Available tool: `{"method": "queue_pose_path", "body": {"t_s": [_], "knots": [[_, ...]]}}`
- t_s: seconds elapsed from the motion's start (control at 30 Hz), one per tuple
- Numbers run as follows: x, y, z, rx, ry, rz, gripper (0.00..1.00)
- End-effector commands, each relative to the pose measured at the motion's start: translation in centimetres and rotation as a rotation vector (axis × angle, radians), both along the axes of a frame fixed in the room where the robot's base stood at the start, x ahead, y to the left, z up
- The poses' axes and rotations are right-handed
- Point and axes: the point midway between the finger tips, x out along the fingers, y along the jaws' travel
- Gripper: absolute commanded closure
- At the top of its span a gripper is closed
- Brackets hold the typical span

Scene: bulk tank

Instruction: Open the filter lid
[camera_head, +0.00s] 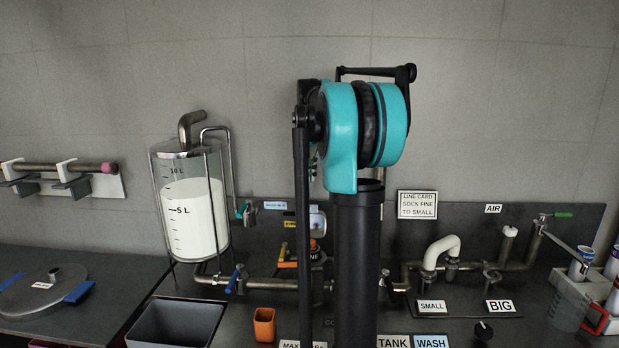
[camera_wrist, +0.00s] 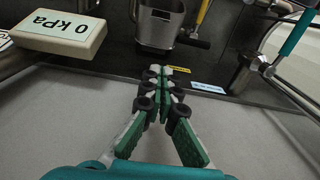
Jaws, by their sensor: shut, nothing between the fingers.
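My gripper (camera_wrist: 162,72) shows in the wrist view with its green fingers together and nothing between them. A grey metal cup-shaped part (camera_wrist: 160,28) lies just beyond the fingertips, apart from them as far as I can tell. I cannot tell whether it belongs to the filter, and no filter lid is clearly identifiable. In the head view my teal and black arm covers the middle of the bench and hides my gripper. An orange and black part (camera_head: 316,253) with a partly hidden label shows behind my arm.
A white 0 kPa gauge (camera_wrist: 60,30) is at upper left in the wrist view. A yellow bar (camera_wrist: 203,14) and metal pipes are close by. The head view shows a milk tank (camera_head: 192,215), an orange cup (camera_head: 264,325), a round lid (camera_head: 42,290) and valve piping (camera_head: 470,265).

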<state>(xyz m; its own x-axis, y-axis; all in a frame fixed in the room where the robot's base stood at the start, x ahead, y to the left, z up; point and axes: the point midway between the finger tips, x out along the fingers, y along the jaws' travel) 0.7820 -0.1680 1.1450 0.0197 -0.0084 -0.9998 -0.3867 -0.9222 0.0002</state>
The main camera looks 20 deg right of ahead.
Motion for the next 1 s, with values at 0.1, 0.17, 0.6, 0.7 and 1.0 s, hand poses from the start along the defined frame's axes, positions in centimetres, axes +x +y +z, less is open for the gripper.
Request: {"method": "queue_pose_path", "body": {"t_s": [0.1,0.17,0.6,0.7,1.0], "knots": [[0.1,0.0,-2.3,0.0,0.0,0.0,1.0],[0.1,0.0,-3.6,0.0,-0.001,0.0,1.0],[-2.4,1.1,-6.9,0.0,-0.001,0.001,1.0],[-3.0,1.3,-6.7,0.0,-0.001,0.001,1.0],[-3.4,1.5,-6.5,0.0,-0.001,0.001,1.0]]}}
